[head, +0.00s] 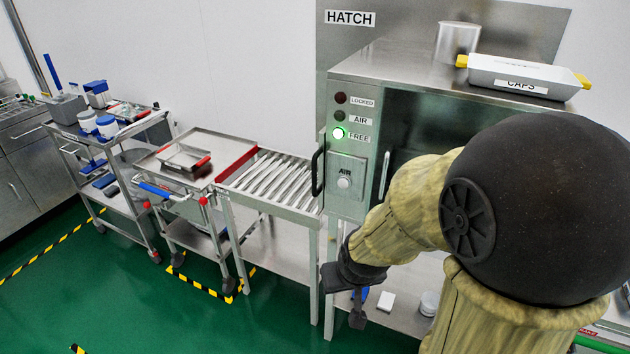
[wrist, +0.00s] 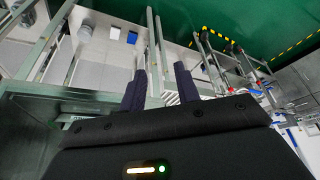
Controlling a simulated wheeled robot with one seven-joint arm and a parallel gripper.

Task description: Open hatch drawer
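The hatch (head: 365,75) is a steel cabinet under a HATCH sign in the head view. Its panel has LOCKED, AIR and FREE lamps; the green FREE lamp (head: 338,133) is lit. A black handle (head: 318,170) is on its left side, and a metal upright handle (head: 384,175) is on its front. I cannot tell which part is the drawer; my arm hides much of the front. My gripper (head: 345,293) hangs low in front of the cabinet, below both handles. In the wrist view its two fingers (wrist: 160,88) are apart with nothing held between them.
A roller table (head: 275,180) adjoins the hatch's left side. A steel cart with a tray (head: 186,157) and a shelf cart (head: 100,140) stand further left. A CAPS tray (head: 522,75) and a metal cylinder (head: 457,42) stand on top. Green floor (head: 120,290) is clear at lower left.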

